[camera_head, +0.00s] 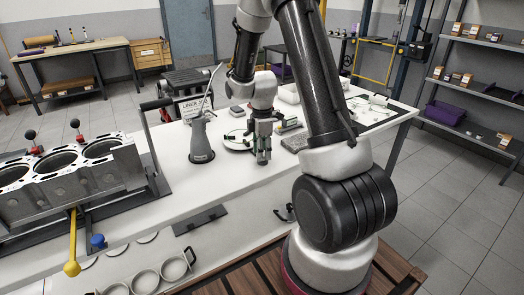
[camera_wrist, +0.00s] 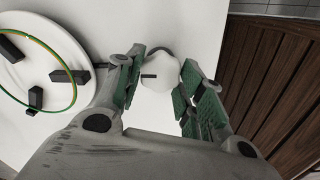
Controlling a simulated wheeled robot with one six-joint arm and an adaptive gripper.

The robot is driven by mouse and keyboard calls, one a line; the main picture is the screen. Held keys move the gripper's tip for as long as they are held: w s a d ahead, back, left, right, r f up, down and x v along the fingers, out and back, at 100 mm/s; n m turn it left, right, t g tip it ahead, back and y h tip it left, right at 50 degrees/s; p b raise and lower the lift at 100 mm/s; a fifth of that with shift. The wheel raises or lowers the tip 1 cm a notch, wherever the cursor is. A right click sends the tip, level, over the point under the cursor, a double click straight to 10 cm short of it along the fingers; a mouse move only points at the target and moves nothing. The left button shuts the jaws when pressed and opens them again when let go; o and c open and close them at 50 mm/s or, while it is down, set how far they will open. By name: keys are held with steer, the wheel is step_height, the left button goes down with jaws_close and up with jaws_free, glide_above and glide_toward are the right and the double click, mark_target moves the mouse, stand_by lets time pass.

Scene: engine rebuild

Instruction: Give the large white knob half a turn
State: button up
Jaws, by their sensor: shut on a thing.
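The large white knob (camera_wrist: 165,68) is in the wrist view, a rounded white body with a short dark mark on its face. My gripper (camera_wrist: 160,88) is around it, with one green-padded finger on each side, and is shut on it. In the head view my gripper (camera_head: 263,157) points down at the white bench top near its front edge. The knob cannot be made out there, as the fingers hide it.
A round white plate (camera_wrist: 40,65) with a green-yellow ring and black blocks lies left of my gripper. A grey oil can (camera_head: 201,145) stands left on the bench (camera_head: 215,178), and an engine block (camera_head: 75,170) further left. Small boxes (camera_head: 294,143) sit to the right.

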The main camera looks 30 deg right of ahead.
steer(key=shift+n, duration=0.4)
steer(key=o, duration=1)
steer(key=shift+r, duration=0.15)
step_height(320, 180, up, 12)
steer(key=shift+f, duration=0.1)
stand_by(0.3)
